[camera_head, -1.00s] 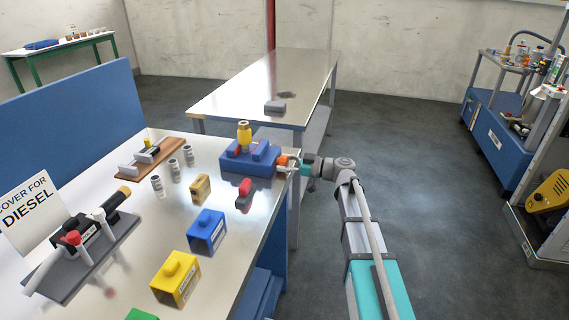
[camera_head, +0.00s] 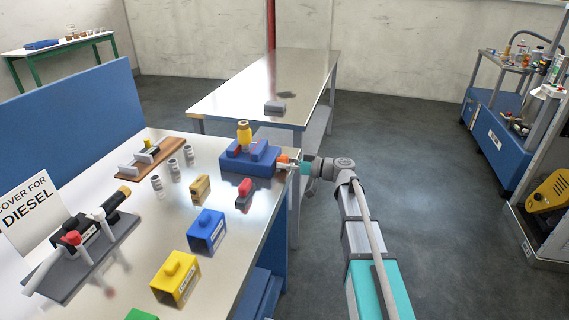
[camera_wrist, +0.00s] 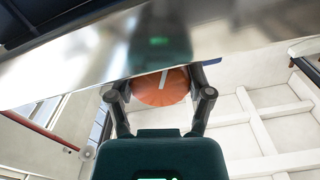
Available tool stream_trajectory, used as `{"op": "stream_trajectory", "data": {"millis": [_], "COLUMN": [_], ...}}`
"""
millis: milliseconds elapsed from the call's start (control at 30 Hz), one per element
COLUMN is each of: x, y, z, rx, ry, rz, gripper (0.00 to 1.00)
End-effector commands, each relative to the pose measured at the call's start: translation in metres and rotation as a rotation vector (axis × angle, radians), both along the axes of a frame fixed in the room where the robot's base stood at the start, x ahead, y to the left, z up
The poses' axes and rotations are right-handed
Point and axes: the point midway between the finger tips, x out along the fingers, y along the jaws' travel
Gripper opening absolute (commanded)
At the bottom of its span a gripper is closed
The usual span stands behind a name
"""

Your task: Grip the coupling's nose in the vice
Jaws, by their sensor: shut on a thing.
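The blue vice (camera_head: 238,163) stands on the near bench's far right corner, with red parts at its jaws. The yellow-brass coupling (camera_head: 244,136) stands upright at the vice's jaws, its lower end hidden between them. Whether the jaws press on it cannot be told. An orange knob (camera_head: 282,160) sticks out of the vice's right side. My gripper (camera_head: 287,164) is shut on this knob, beyond the bench edge. In the wrist view, the round orange knob (camera_wrist: 160,88), with a pale stripe, sits between my two dark fingers. The coupling is not seen there.
Near the vice stand a red-and-grey block (camera_head: 244,193), a tan block (camera_head: 201,188), a blue block (camera_head: 207,231) and several small cylinders (camera_head: 173,171). A yellow block (camera_head: 175,279) is closer. A second metal table (camera_head: 275,75) stands behind. Floor is clear right of my arm.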

Motion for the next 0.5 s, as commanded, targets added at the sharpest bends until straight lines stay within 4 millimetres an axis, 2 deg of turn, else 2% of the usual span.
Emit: {"op": "stream_trajectory", "data": {"millis": [200, 500], "x": [0.0004, 0.0005], "y": [0.0005, 0.0005], "z": [0.0004, 0.0004], "rx": [0.034, 0.048], "ry": [0.107, 0.151], "rz": [0.0, 0.0], "gripper": [0.19, 0.19]}}
